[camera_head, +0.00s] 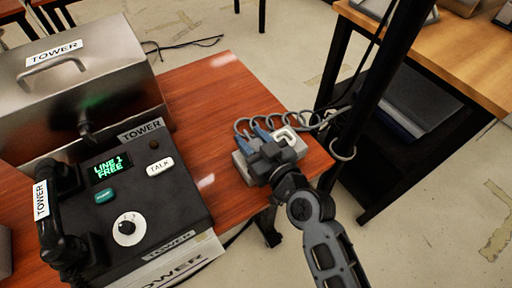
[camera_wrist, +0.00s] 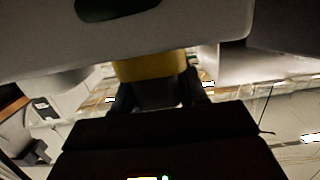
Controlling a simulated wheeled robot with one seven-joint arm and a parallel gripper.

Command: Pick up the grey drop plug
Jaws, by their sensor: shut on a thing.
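The grey drop plug (camera_head: 288,139), a light grey block with a pale loop on top, is at the right edge of the red-brown table. A grey coiled cord (camera_head: 310,120) runs from it to the black pole. My gripper (camera_head: 264,136), with blue on its fingers, is shut on the plug and covers part of it. In the wrist view a large pale grey body (camera_wrist: 125,38) fills the top, and a yellow part (camera_wrist: 150,68) shows below it above my gripper (camera_wrist: 155,97). Whether the plug touches the table is hidden.
A black paging phone (camera_head: 140,190) with a handset and a "LINE 1 FREE" display stands left of my gripper. A metal TOWER case (camera_head: 80,85) is behind it. A black pole (camera_head: 375,90) rises close on the right. A wooden desk (camera_head: 450,50) is beyond.

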